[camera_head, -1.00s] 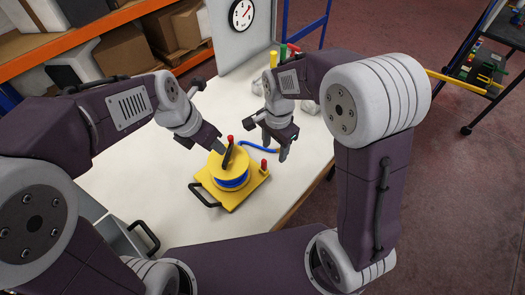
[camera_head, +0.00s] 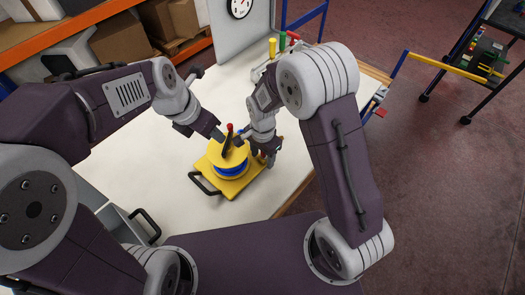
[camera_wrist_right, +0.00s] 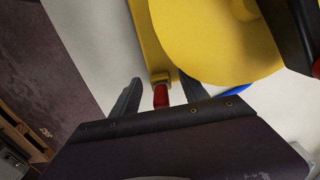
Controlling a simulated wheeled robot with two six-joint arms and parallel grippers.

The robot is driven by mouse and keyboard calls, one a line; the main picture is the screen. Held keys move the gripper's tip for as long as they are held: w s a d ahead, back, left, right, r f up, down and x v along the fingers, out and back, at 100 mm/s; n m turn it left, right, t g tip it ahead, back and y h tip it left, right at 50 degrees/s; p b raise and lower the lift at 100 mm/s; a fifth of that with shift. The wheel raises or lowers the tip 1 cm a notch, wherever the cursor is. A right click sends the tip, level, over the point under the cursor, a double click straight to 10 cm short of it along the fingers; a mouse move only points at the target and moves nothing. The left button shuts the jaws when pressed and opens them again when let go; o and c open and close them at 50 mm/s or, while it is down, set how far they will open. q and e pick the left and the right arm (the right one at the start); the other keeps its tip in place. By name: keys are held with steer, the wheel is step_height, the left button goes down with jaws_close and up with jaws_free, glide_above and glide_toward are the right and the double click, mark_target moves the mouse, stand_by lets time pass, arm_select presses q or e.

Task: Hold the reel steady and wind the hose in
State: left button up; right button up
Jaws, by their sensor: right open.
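The yellow reel (camera_head: 233,152) with blue hose (camera_head: 231,168) wound on it sits on a yellow base plate (camera_head: 236,188) on the table; yellow reel parts also fill the top of the right wrist view (camera_wrist_right: 200,40). A dark crank with a red knob (camera_head: 229,128) stands on top. My left gripper (camera_head: 219,136) is at the crank; its fingertips are too small to read. My right gripper (camera_head: 268,156) is low at the base's right side. In the wrist view its open fingers (camera_wrist_right: 161,88) flank a red peg (camera_wrist_right: 161,97) without visibly closing on it. The hose's free end is hidden.
The white table (camera_head: 135,150) is clear left of the reel. Coloured cylinders (camera_head: 272,48) stand at the back by a grey panel with a dial (camera_head: 239,8). A grey bin (camera_head: 118,225) with a black handle is at the near left.

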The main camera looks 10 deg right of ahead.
jaws_close()
stand_by(1.2)
